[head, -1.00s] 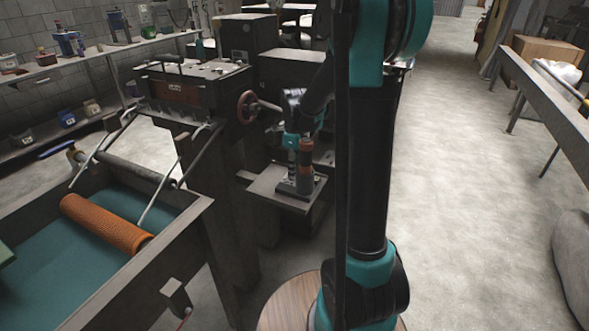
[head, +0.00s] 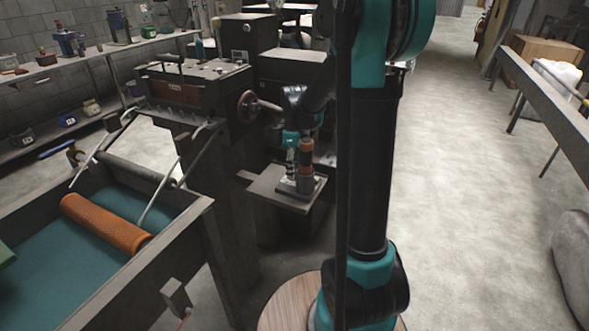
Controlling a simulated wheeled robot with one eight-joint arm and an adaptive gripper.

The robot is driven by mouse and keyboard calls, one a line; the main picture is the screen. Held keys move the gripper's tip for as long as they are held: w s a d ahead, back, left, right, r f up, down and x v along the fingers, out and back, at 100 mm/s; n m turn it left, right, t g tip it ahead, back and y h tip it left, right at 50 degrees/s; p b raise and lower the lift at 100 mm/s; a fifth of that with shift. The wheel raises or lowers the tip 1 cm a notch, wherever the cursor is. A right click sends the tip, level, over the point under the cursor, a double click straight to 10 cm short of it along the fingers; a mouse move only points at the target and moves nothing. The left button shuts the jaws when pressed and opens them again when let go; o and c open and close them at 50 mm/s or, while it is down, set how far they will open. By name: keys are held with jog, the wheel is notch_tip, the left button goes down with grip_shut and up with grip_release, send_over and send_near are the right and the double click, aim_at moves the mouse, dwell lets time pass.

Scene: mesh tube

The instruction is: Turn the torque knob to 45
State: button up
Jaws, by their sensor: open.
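A small upright device with an orange-brown cylindrical top (head: 306,150) and a dark grey lower body (head: 305,184) stands on a small grey shelf (head: 262,190) near the middle of the head view. I cannot tell for sure which part is the torque knob, and no scale or number is readable. My gripper (head: 291,170) points down just left of the orange-brown top, over the shelf. It is open. Its fingers are small and dark in the picture, and I cannot tell whether they touch the device.
A dark machine with a red-brown handwheel (head: 248,106) stands behind and left of the shelf. A trough (head: 150,262) with an orange mesh roller (head: 104,224) fills the lower left. A long grey bench (head: 552,105) stands at right.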

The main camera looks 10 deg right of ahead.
notch_tip(320, 180, up, 11)
jog(key=shift+r, duration=0.2)
dwell(0.4)
notch_tip(320, 180, up, 5)
jog(key=a, duration=0.1)
jog(key=f, duration=1.7)
jog(key=shift+w, duration=0.3)
jog(key=c, duration=1.1)
jog(key=shift+m, duration=0.7)
jog(key=shift+c, duration=0.3)
